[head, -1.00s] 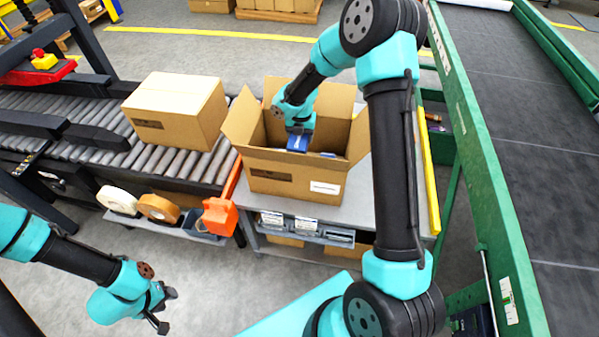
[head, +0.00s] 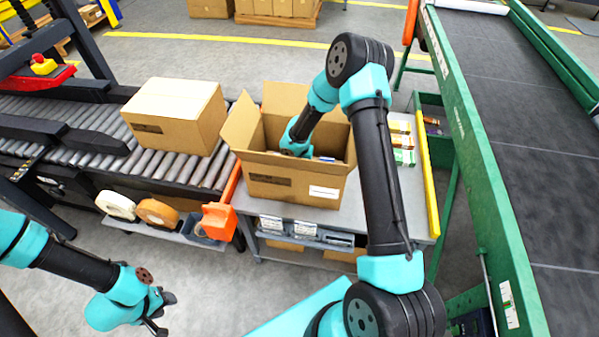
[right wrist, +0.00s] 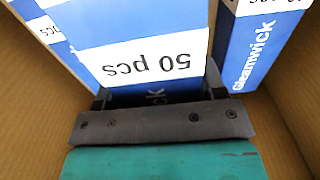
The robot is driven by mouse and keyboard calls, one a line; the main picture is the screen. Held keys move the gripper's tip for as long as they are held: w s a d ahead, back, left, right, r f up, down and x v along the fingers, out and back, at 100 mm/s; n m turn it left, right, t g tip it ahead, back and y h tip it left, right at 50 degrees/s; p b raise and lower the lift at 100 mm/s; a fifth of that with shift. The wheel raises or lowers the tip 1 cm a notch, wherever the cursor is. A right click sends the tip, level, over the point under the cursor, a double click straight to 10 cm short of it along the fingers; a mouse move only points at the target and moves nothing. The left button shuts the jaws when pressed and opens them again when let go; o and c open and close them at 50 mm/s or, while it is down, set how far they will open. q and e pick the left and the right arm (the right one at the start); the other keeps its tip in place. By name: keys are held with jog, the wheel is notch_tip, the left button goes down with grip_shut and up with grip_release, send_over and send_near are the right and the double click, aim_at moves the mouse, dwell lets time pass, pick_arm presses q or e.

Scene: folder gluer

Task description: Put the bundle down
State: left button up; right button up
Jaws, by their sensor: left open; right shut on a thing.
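An open cardboard box (head: 290,182) stands on the grey table, flaps spread. My right arm reaches down into it, and its gripper is hidden by the box walls in the head view. In the right wrist view my right gripper (right wrist: 155,95) is shut on a blue and white bundle (right wrist: 140,45) marked "50 pcs". Another blue bundle (right wrist: 262,45), marked "Gleamwick", stands to the right of it inside the box. Whether the held bundle touches the box floor cannot be seen. My left gripper (head: 165,312) is open and empty, low at the left above the floor.
A closed carton (head: 175,115) sits on the roller conveyor (head: 75,125) left of the box. Tape rolls (head: 157,212) and an orange dispenser (head: 217,220) are on a tray in front. Small packs (head: 402,140) lie right of the box. The green-framed belt (head: 520,150) bounds the right.

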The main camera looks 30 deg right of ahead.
jog(key=shift+f, duration=2.2)
jog(key=shift+f, duration=0.1)
jog(key=o, duration=1.1)
notch_tip(320, 180, up, 12)
jog(key=shift+r, duration=0.1)
